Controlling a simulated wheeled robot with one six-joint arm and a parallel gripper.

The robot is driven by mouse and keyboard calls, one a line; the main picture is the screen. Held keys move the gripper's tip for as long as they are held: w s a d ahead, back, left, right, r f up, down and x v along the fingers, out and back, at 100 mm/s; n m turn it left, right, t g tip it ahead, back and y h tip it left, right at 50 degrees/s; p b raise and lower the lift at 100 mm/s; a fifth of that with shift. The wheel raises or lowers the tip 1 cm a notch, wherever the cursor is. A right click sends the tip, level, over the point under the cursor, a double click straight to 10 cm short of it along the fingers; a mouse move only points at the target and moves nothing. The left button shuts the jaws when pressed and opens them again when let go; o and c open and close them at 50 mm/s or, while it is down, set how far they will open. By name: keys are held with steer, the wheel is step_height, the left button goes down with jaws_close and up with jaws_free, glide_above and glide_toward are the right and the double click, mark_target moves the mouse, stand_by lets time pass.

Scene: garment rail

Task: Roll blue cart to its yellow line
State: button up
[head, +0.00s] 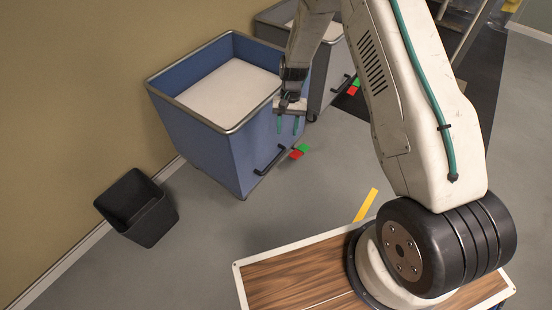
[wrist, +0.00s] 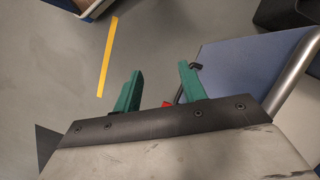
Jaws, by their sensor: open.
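The blue cart (head: 210,137) stands by the wall in the head view, with a grey rim and a pale load inside. A black bar handle (head: 270,160) sits low on its near side, with red and green tabs (head: 299,152) beside it. The yellow line (head: 366,205) lies on the floor, apart from the cart, toward my base; it also shows in the wrist view (wrist: 107,57). My gripper (head: 288,124) is open and empty, with green fingers above the handle. In the wrist view the blue side (wrist: 245,70) is right of the fingers; the handle is mostly hidden.
A grey cart (head: 326,75) with its own handle and tabs stands close behind the blue one. A black bin (head: 138,207) stands by the wall at the left. A dark mat (head: 483,85) and rail are at the upper right. Floor between cart and line is clear.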

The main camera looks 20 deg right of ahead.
steer(key=w+f+m+t, duration=0.1)
steer(key=w+f+m, duration=0.15)
steer(key=f, duration=1.05)
steer(key=w+f+m+t, duration=0.1)
steer(key=w+f, duration=0.2)
steer(key=f, duration=1)
steer(key=m+t, duration=0.3)
steer(key=t, duration=0.1)
glide_above(276, 159)
steer(key=s+d, duration=0.1)
step_height(276, 159, down, 4)
steer(key=shift+h, duration=0.4)
steer(key=x, duration=0.7)
steer(key=shift+s+f, duration=0.1)
steer(key=shift+s, duration=0.15)
steer(key=shift+a, duration=0.15)
jaws_close()
